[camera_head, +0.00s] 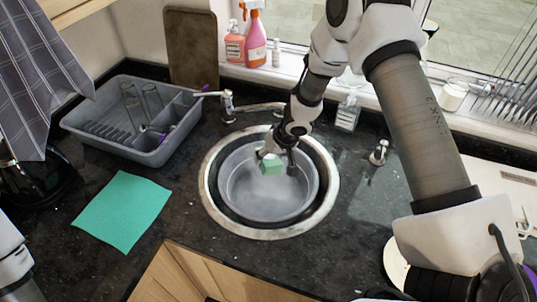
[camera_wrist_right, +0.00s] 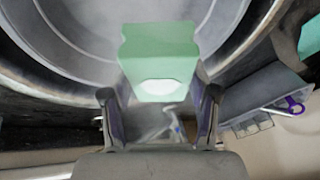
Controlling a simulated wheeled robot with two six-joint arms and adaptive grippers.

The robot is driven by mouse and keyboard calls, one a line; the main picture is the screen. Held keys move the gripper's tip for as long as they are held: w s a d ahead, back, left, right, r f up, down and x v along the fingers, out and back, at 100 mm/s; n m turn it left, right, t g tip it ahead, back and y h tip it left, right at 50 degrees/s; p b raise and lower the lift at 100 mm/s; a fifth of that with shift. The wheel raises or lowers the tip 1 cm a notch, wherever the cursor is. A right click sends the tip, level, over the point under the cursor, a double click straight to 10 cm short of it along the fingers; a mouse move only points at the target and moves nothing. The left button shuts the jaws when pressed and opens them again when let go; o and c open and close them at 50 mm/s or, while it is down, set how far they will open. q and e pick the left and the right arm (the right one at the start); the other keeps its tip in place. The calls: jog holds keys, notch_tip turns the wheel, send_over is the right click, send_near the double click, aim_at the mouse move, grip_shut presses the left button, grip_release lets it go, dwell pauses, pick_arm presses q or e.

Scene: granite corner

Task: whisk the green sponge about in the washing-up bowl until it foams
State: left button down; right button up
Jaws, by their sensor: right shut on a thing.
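The green sponge (camera_head: 271,167) is between the fingers of my right gripper (camera_head: 278,160), which is shut on it, over the far part of the washing-up bowl. The wrist view shows the sponge (camera_wrist_right: 160,58) sticking out beyond the fingers (camera_wrist_right: 160,95), with a pale oval patch on its near face. The grey round washing-up bowl (camera_head: 238,200) sits in the round metal-rimmed sink; its wall (camera_wrist_right: 75,55) also shows in the wrist view. I cannot tell whether the sponge touches the bowl's contents, and no clear foam shows. Only part of my left arm shows, without its gripper.
A tap (camera_head: 230,105) stands behind the sink. A grey dish rack (camera_head: 135,135) with glasses is at the left, near a flat green cloth (camera_head: 122,210). A clear bottle (camera_head: 347,114) is right of the tap. Pink bottles (camera_head: 255,40) stand on the sill.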

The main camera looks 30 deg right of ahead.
jog(key=b, duration=1.1)
send_over(269, 198)
notch_tip(269, 198, down, 14)
jog(key=shift+r, duration=0.1)
jog(key=shift+f+b, duration=0.35)
jog(key=shift+f, duration=0.25)
